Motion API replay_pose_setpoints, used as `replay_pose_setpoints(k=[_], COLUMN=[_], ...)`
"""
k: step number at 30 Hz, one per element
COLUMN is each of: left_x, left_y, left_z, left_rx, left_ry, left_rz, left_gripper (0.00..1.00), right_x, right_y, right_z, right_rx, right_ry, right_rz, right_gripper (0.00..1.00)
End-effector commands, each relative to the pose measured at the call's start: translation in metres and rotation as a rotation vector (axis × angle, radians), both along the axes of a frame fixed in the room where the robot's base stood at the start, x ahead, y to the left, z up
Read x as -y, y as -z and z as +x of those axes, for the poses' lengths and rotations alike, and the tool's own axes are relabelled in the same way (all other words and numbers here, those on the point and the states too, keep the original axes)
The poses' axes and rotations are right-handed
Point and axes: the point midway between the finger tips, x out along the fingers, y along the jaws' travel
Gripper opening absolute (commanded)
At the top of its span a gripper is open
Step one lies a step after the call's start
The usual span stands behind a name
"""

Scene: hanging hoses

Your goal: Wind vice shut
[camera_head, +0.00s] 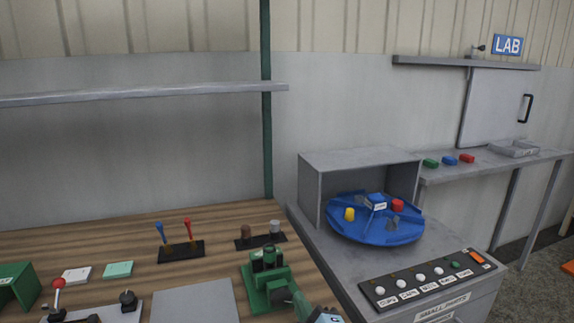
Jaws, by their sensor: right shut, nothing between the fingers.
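The green vice (263,273) stands near the right edge of the wooden bench, at the bottom middle of the head view. Its upper part has dark jaws, and a grey-green round part sticks out from it toward the lower right. I cannot tell how wide the jaw gap is. My right gripper (325,315) shows only in part at the bottom edge, just to the lower right of the vice. It is shut and empty. I cannot tell whether it touches the vice. My left gripper is out of view.
A grey plate (195,301) lies left of the vice. Behind stand a black base with blue and red levers (181,250) and a dark two-post block (261,241). A grey cabinet with a blue turntable (375,232) and a button panel (427,279) stands at right.

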Motion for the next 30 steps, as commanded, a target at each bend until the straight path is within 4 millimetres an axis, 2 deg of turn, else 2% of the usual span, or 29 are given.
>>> replay_pose_setpoints(k=[15, 30], left_x=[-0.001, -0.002], left_y=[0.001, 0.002], left_z=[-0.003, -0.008], left_rx=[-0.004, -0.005], left_ry=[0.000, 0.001], left_rz=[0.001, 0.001], left_gripper=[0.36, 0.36], right_x=[-0.004, -0.009], right_y=[-0.001, 0.013], right_z=[-0.001, -0.003], right_rx=[0.002, 0.000], right_ry=[-0.004, -0.005], right_rz=[0.003, 0.003], right_gripper=[0.00, 0.00])
